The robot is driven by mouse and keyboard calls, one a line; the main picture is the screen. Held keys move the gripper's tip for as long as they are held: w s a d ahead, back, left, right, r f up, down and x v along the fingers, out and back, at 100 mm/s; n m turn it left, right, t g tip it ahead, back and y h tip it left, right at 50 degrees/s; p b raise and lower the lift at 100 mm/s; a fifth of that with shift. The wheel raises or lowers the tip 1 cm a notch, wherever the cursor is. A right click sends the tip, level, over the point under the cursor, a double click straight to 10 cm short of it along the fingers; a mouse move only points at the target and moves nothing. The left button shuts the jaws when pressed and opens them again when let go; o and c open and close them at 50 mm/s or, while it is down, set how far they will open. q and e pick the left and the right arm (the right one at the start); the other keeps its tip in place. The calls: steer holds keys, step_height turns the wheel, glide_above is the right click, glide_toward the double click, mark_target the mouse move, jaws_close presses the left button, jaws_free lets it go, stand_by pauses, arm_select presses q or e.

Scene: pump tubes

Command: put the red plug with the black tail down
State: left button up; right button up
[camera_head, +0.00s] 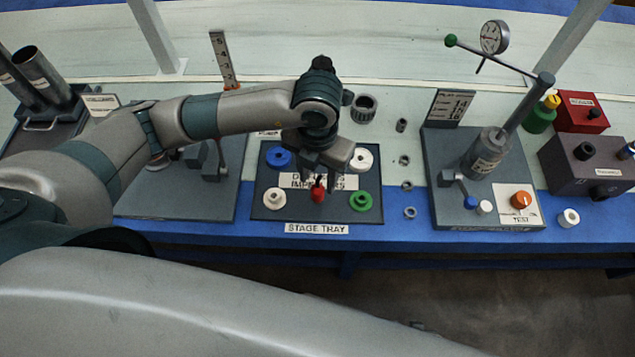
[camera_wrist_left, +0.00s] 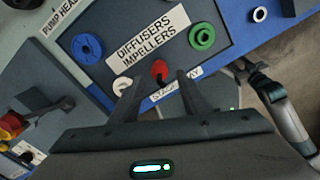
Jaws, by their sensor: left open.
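The red plug (camera_head: 318,194) stands on the stage tray (camera_head: 262,212), near the middle of its front part, with its black tail up. It also shows in the wrist view (camera_wrist_left: 159,69), between the fingertips. My left gripper (camera_head: 320,178) is open above the plug; in the wrist view its two fingers (camera_wrist_left: 160,80) lie on either side of the plug with gaps. I cannot tell the exact height of the fingers over the tray. Part of what seems my right arm (camera_wrist_left: 287,120) shows at the right of the wrist view; its jaws are not clear.
Around the plug on the tray are a blue ring (camera_head: 279,157), a white ring (camera_head: 361,159), a cream ring (camera_head: 274,199) and a green ring (camera_head: 360,200). A test stand (camera_head: 450,210) stands to the right. Small metal rings lie between tray and stand.

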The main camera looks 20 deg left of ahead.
mark_target(318, 187)
arm_select(q)
step_height(318, 187, up, 8)
steer(key=shift+f, duration=0.25)
stand_by(0.5)
